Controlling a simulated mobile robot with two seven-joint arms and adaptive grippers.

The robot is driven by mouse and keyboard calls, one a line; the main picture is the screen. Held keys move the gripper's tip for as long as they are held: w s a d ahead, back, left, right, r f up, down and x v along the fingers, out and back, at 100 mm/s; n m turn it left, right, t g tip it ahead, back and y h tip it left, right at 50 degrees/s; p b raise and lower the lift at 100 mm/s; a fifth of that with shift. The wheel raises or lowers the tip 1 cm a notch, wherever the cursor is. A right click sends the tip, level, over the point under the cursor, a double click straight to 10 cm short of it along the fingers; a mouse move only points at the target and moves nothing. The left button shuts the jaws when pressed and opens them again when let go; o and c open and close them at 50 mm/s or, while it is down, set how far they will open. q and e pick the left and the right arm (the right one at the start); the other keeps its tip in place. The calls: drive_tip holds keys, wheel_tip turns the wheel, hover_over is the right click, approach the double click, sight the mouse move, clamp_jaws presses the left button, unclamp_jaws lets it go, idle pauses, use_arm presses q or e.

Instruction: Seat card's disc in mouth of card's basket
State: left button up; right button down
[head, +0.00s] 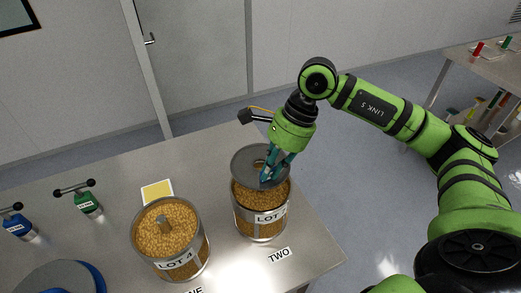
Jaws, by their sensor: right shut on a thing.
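A grey disc (247,161) is in my right gripper (268,178), which is shut on it. The disc is over the back left part of the mouth of the right-hand basket (260,228), off centre. I cannot tell whether it touches the rim. This basket is full of golden grains and its label starts with "LOT"; the rest is hard to read. A second basket (182,267), marked "LOT 4", stands open to the left with grains and a central post. My left gripper is not in view.
A green-bodied tool with a black bar handle (88,203) and a similar blue one (18,227) stand on the left of the steel table (120,172). A round grey and blue thing (62,280) is at the front left. The table's right edge is close to the right-hand basket.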

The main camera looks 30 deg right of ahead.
sight(276, 181)
drive_tip(key=shift+s+f+b, duration=0.4)
drive_tip(key=shift+f, duration=0.4)
wheel_tip(276, 181, down, 5)
drive_tip(key=b, duration=0.3)
drive_tip(key=shift+w+f+b, duration=0.1)
drive_tip(key=shift+f+b, duration=0.05)
drive_tip(key=shift+b, duration=0.2)
drive_tip(key=shift+f+b, duration=0.55)
drive_tip(key=shift+b, duration=0.05)
drive_tip(key=shift+f, duration=0.1)
use_arm(q)
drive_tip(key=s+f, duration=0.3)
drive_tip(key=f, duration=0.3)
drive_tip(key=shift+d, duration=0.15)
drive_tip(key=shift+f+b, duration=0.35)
drive_tip(key=shift+b, duration=0.05)
use_arm(e)
drive_tip(key=shift+f, duration=0.3)
